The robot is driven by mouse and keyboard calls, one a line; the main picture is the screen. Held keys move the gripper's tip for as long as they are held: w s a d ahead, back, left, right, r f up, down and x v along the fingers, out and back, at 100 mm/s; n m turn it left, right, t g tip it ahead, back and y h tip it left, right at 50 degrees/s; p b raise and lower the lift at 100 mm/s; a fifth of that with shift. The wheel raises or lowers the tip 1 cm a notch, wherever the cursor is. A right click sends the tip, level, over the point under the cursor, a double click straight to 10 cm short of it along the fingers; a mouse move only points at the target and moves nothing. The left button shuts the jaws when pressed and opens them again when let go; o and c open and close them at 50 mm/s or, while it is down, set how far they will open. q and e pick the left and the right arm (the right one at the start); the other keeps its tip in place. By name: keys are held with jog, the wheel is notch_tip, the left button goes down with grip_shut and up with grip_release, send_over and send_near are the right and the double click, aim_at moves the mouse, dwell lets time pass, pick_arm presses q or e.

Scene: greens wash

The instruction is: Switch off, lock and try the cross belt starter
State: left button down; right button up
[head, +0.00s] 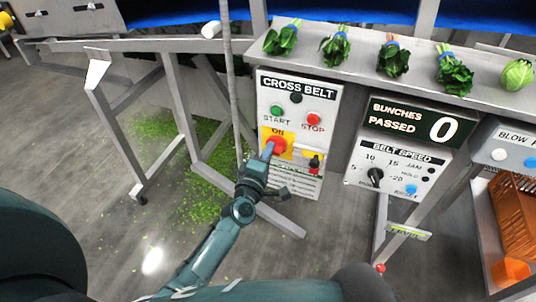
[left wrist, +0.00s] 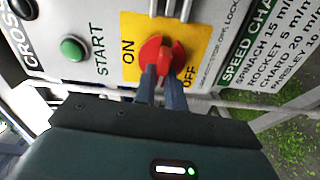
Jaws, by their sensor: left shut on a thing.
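The cross belt starter (head: 298,120) is a pale panel with a green START button (head: 277,112), a red STOP button (head: 313,120) and a red rotary switch (head: 277,146) on a yellow plate. My left gripper (head: 267,152) is shut on the switch's red handle. In the left wrist view the two fingers (left wrist: 162,88) straddle the handle (left wrist: 161,54), between the ON and OFF marks; I cannot tell its exact setting. A small dark and red item (head: 314,163) sits by a yellow bracket to the switch's right; its details are too small to tell. My right gripper is not in view.
A belt speed panel (head: 396,168) and a bunches-passed counter reading 0 (head: 410,120) stand to the right. Several bunches of greens lie on the steel ledge (head: 350,62) above. A grey post (head: 230,80) and steel frame legs stand to the left. Green scraps litter the floor.

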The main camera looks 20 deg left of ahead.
pick_arm(q)
jog(key=shift+f+n, duration=0.1)
jog(key=shift+n, duration=0.5)
jog(key=c, duration=1.5)
grip_release()
jog(key=shift+s, duration=0.15)
jog(key=s, duration=1.3)
jog(key=shift+a, duration=0.2)
